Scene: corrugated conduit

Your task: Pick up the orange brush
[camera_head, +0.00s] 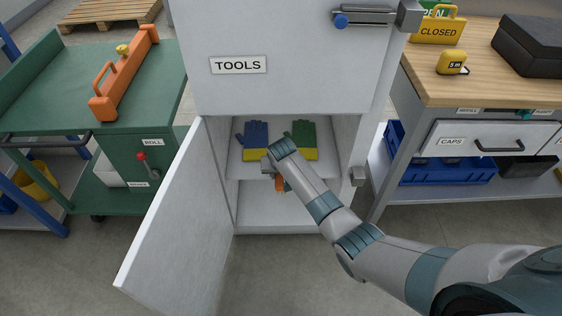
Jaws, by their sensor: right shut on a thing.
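An orange piece, likely part of the orange brush (280,184), shows just below my right gripper (276,173) at the open lower compartment of the tools cabinet (240,95). My right gripper is shut on it, and my wrist hides most of it. Behind the gripper, a blue and yellow glove (256,135) and a green and yellow glove (304,135) lie on the shelf. My left gripper is not in view.
The cabinet's lower door (175,235) stands open to the left. A green cart (60,90) with an orange tool (125,75) stands at left. A wooden-topped bench (480,85) stands at right, with a blue crate (450,175) below.

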